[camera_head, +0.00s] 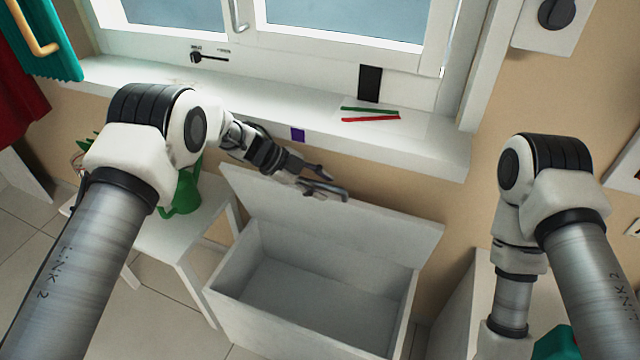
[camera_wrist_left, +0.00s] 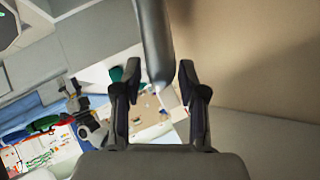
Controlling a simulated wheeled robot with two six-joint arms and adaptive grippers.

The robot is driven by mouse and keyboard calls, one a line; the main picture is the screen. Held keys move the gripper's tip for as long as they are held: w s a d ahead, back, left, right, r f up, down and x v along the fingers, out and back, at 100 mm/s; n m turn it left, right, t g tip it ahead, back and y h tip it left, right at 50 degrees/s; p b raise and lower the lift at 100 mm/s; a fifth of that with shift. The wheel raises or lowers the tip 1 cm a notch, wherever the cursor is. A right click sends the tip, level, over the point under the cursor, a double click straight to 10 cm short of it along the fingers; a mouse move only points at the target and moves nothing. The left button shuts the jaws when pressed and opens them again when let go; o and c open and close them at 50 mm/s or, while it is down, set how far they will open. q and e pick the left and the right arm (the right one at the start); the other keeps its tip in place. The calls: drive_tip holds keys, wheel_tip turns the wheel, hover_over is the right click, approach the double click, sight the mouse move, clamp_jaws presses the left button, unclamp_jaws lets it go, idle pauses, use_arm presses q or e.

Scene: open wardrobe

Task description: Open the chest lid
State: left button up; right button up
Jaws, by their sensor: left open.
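The white chest (camera_head: 305,300) stands below the window, and its inside is visible and empty. Its white lid (camera_head: 370,232) is raised and leans back toward the wall under the sill. My left gripper (camera_head: 325,190) is at the lid's upper edge, left of its middle, with its fingers open. The head view does not show clearly whether it touches the lid. In the left wrist view the two dark fingers (camera_wrist_left: 160,95) are apart with nothing held between them. My right arm comes in from the right and bends down, but its gripper is outside the picture.
A white windowsill (camera_head: 290,110) with a green and a red pencil (camera_head: 370,114) runs behind the lid. A small white table (camera_head: 165,240) with a green watering can (camera_head: 183,195) stands left of the chest. A white cabinet (camera_head: 455,300) stands at the right.

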use_arm(q)
drive_tip(key=v, duration=1.2)
drive_tip(key=shift+s, duration=0.1)
drive_tip(key=s+d+f+n+t+y+p, duration=0.1)
drive_tip(key=s+d+f+n+t+p, duration=0.2)
drive_tip(key=s+f+n, duration=1.45)
drive_tip(key=s+a+f+n+g+y, duration=0.1)
drive_tip(key=s+a+n+y, duration=0.1)
drive_tip(key=s+a, duration=0.3)
drive_tip(key=s+a+f+n+g+y, duration=0.1)
drive_tip(key=s+a+y, duration=0.3)
drive_tip(key=s, duration=0.6)
drive_tip(key=s+a+f+n+g+y+p, duration=0.1)
drive_tip(key=s+a+f+n+g+y, duration=0.1)
drive_tip(key=s+a, duration=0.4)
drive_tip(key=shift+s+f+n+y, duration=0.25)
drive_tip(key=shift+s+n+y, duration=0.35)
drive_tip(key=shift+s+n, duration=0.4)
